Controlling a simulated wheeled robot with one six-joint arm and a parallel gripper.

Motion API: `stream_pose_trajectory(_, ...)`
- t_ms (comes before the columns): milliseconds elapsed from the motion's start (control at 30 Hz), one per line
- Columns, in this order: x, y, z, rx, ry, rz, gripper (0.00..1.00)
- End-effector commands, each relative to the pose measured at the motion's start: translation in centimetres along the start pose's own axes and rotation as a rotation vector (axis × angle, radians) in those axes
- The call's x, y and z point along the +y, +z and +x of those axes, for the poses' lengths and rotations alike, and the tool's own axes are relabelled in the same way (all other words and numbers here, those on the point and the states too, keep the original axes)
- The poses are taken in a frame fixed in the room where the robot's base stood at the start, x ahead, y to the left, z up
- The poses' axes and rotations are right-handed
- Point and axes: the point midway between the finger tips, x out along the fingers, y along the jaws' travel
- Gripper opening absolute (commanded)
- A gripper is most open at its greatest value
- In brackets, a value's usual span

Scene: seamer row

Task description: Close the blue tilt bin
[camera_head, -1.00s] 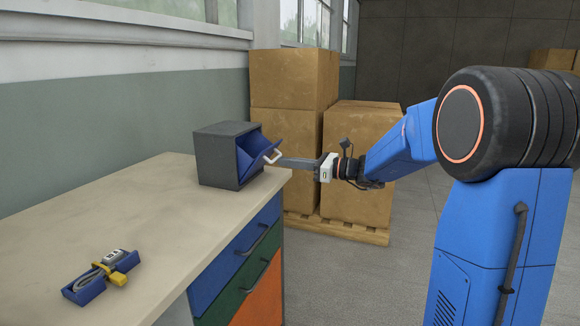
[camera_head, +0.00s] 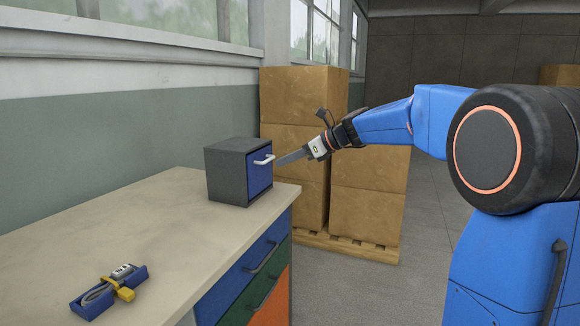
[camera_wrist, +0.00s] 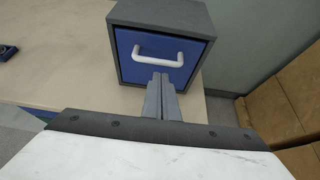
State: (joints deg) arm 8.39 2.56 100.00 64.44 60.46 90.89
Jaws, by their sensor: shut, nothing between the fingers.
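The blue tilt bin (camera_head: 258,175) sits in a dark grey housing (camera_head: 227,175) near the far end of the workbench. Its blue front stands upright and looks flush with the housing, with a white handle across its upper part. In the wrist view the blue front (camera_wrist: 135,66) fills the housing's opening, and the white handle (camera_wrist: 158,53) is in plain view. My gripper (camera_head: 281,161) is shut and empty, its fingertips just in front of the bin. In the wrist view the fingertips (camera_wrist: 161,77) are just below the handle; whether they touch the front I cannot tell.
A blue tray with a grey cable and yellow clip (camera_head: 110,290) lies at the near left of the workbench (camera_head: 165,228). Drawers (camera_head: 262,255) are below the top. Stacked cardboard boxes (camera_head: 300,95) stand on a pallet behind. The bench's middle is clear.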

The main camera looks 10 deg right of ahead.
Motion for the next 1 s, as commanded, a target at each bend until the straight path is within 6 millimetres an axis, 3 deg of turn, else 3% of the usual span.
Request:
stream_pose_trajectory(400,0.0,1.6,0.8,0.014,0.001,0.0,0.0)
stream_pose_trajectory(1000,0.0,1.8,1.0,0.014,0.001,0.0,0.0)
